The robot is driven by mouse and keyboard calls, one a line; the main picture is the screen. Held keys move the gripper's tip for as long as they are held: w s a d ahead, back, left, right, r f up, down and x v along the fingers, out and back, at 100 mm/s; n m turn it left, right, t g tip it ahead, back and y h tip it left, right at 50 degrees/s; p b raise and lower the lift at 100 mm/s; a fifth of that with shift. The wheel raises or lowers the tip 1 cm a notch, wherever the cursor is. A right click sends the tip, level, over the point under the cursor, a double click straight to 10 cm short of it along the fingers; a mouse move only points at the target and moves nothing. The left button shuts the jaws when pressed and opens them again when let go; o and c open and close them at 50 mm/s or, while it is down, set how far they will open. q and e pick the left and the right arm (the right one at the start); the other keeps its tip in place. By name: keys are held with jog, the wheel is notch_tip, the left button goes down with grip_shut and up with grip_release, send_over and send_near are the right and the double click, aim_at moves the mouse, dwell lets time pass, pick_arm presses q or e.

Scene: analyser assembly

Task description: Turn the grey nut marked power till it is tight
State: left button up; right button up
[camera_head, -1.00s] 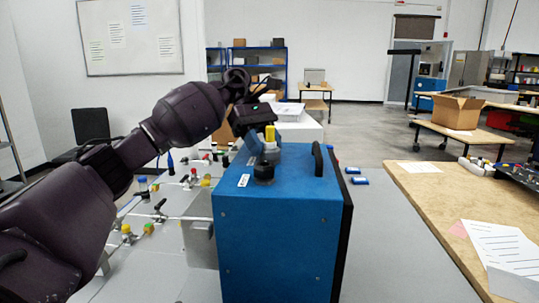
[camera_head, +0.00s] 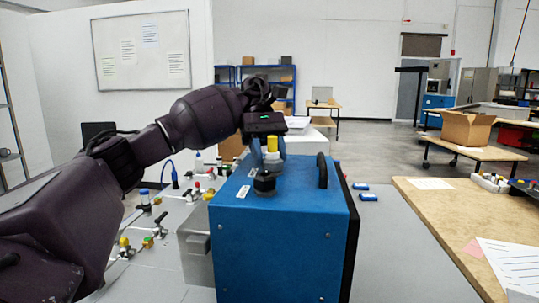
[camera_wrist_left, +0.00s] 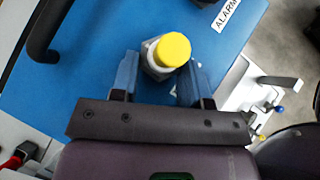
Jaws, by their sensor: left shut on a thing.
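The blue analyser box (camera_head: 280,245) stands on the grey table, with fittings on its top. A grey nut (camera_wrist_left: 155,66) with a yellow plug (camera_wrist_left: 172,49) above it sits between the fingers of my left gripper (camera_wrist_left: 160,78). The left gripper is shut on this nut; the yellow plug (camera_head: 272,143) also shows in the head view below the gripper (camera_head: 270,152). A white label reading ALARM (camera_wrist_left: 229,14) lies near it in the wrist view; no POWER mark is readable. A black fitting (camera_head: 265,183) stands nearer the front. My right gripper is not in view.
A black handle (camera_head: 322,170) rises from the box top, right of the nut. Several valves and coloured fittings (camera_head: 158,225) are on the left. Two small blue items (camera_head: 364,192) lie right of the box. A wooden table (camera_head: 445,210) stands further right.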

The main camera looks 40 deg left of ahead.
pick_arm(q)
jog(key=shift+r, duration=0.15)
jog(key=o, duration=0.9)
jog(key=shift+o, duration=0.2)
jog(key=shift+p+v, duration=0.55)
jog(key=shift+v, duration=1.6)
jog(key=shift+w+a+r, duration=0.1)
jog(key=shift+a+r, duration=0.15)
jog(key=shift+r, duration=0.15)
jog(key=shift+w+p, duration=0.15)
jog(key=shift+p, duration=0.25)
jog(key=shift+w+a+r+p, duration=0.2)
jog(key=shift+a+r+p, duration=0.1)
jog(key=shift+r, duration=0.05)
jog(key=shift+a+r, duration=0.2)
jog(key=shift+w+a+r, duration=0.15)
jog(key=shift+a, duration=0.05)
